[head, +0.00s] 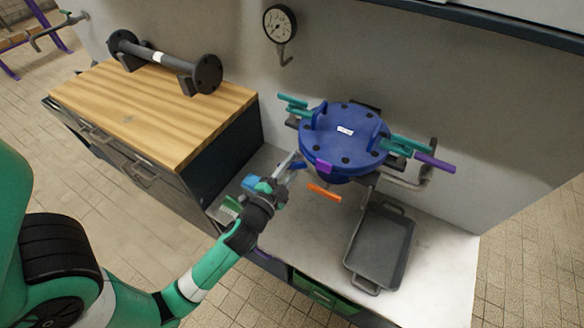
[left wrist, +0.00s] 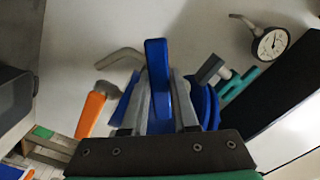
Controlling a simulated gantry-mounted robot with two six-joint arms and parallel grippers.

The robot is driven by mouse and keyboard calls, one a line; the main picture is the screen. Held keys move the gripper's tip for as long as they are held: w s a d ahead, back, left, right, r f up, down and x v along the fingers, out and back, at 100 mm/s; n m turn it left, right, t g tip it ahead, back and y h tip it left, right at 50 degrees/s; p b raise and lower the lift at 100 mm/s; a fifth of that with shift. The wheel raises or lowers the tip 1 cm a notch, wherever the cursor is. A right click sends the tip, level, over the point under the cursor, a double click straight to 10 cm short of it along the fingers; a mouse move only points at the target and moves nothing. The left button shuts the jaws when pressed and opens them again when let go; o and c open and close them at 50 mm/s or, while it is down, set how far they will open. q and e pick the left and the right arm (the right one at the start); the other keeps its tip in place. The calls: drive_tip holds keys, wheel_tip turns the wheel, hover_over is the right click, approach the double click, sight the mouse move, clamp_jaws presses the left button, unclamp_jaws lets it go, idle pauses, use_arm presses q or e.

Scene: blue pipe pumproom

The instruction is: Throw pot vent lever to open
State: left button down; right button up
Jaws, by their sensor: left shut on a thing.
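The blue pot (head: 345,140) stands against the wall with its bolted round lid on. My left gripper (head: 291,161) is at the pot's front left side. In the left wrist view my left gripper (left wrist: 160,95) is shut on an upright blue lever (left wrist: 156,62), between its two grey fingers. In the head view the lever is mostly hidden by the gripper. An orange handle (head: 324,192) sticks out at the pot's lower front, and it also shows in the left wrist view (left wrist: 91,115). My right gripper is not in view.
Teal clamps (head: 295,103) and a purple handle (head: 435,162) stick out around the pot. A dark tray (head: 380,248) lies on the bench at right. A gauge (head: 280,24) hangs on the wall. A wooden-topped cabinet (head: 150,105) with a flanged pipe (head: 165,60) stands left.

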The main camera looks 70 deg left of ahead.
use_arm(q)
drive_tip(key=n+b, duration=0.2)
drive_tip(key=n, duration=0.3)
drive_tip(key=shift+f+n+b, duration=0.1)
drive_tip(key=shift+n+b, duration=0.2)
drive_tip(key=shift+b, duration=0.05)
drive_tip(key=n+b, duration=0.2)
drive_tip(key=n, duration=0.3)
idle(0.3)
drive_tip(key=c, duration=0.7)
unclamp_jaws()
drive_tip(key=v, duration=1.1)
drive_tip(key=shift+s+d, duration=0.2)
drive_tip(key=shift+s, duration=0.1)
